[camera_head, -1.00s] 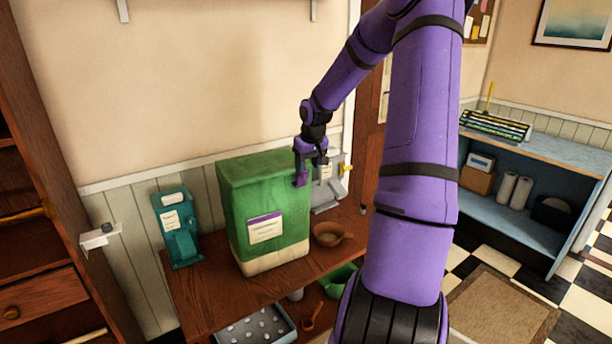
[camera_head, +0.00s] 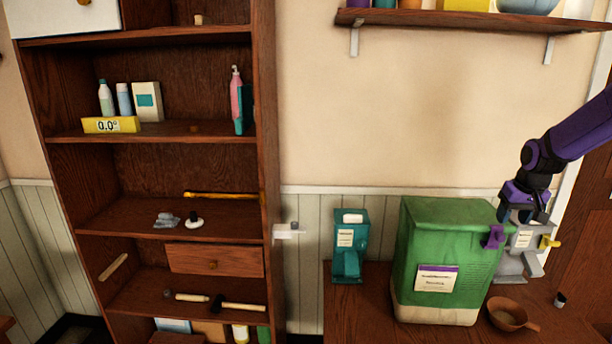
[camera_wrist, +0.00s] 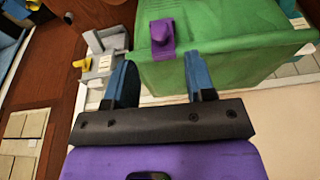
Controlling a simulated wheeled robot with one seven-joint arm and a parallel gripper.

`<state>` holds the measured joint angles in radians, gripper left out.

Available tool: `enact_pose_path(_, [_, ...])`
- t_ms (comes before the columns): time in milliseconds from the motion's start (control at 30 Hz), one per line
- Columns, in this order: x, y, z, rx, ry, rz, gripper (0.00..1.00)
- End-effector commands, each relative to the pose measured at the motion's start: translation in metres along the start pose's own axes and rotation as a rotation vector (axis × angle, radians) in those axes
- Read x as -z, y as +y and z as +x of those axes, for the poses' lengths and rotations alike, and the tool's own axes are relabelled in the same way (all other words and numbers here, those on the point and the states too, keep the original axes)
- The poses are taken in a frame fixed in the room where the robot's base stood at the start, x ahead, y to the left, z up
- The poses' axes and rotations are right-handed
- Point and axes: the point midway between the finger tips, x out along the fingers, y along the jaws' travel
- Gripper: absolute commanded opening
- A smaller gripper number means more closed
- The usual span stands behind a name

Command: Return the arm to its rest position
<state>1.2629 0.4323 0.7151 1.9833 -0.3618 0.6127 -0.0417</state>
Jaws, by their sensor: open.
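My gripper (camera_head: 527,212) is at the right of the head view, at the end of my purple arm. It is above and beside the upper right corner of a large green bag (camera_head: 446,238) that stands on a wooden table. In the wrist view its two fingers (camera_wrist: 160,66) are apart with nothing held between them.
A grey dispenser with a yellow tap (camera_head: 522,246) stands close behind my gripper. A brown bowl (camera_head: 507,313) and a teal dispenser (camera_head: 346,258) are on the table (camera_head: 362,312). A wall shelf (camera_head: 470,19) hangs above. A tall bookcase (camera_head: 268,130) stands at left.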

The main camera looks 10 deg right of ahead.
Motion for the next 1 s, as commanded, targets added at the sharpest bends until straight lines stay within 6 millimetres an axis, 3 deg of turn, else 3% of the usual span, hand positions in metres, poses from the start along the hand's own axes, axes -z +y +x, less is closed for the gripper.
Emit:
enact_pose_path(167, [-0.004, -0.033, -0.021, -0.039, -0.014, -0.047, 0.5])
enact_pose_path(467, [-0.039, -0.123, -0.088, -0.135, -0.022, -0.143, 0.5])
enact_pose_path(700, [-0.085, -0.181, -0.144, -0.171, 0.018, -0.191, 0.5])
enact_pose_path(1000, [-0.16, -0.23, -0.203, -0.139, 0.102, -0.23, 0.5])
